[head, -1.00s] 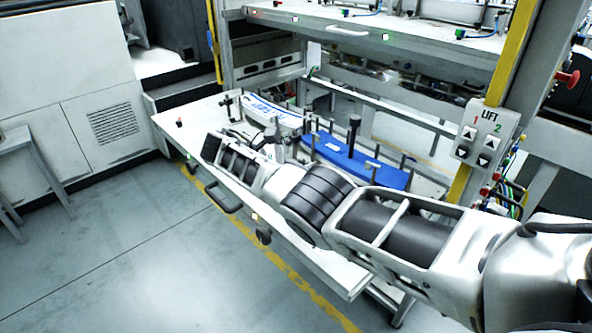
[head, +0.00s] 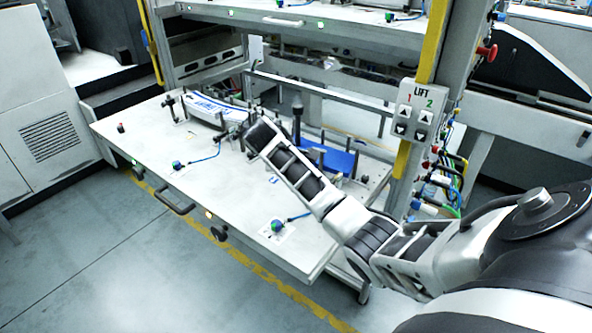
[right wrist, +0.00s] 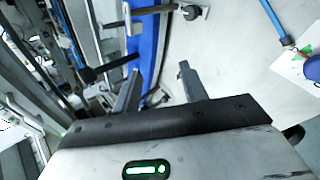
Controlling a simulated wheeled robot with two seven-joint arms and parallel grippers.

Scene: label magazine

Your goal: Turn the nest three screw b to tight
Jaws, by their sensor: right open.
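My right arm reaches in from the right in the head view, its end over the tray table by the blue label stack (head: 336,158). In the right wrist view my right gripper (right wrist: 158,86) is open and empty, with its fingers pointing toward the blue stack (right wrist: 147,45). A dark-headed screw or knob (right wrist: 92,73) stands left of the fingers there, apart from them. A dark clamp handle (right wrist: 165,9) lies beyond the fingertips. In the head view a dark upright knob (head: 298,109) stands by the blue stack. I cannot tell which is screw b. My left gripper is out of view.
A white-and-blue label stack (head: 208,108) sits further left on the white tray table (head: 150,140). Sensors with blue cables (head: 180,165) stand on the table's bare front part. A LIFT button box (head: 415,108) hangs on the post at right. An upper shelf (head: 270,15) runs above.

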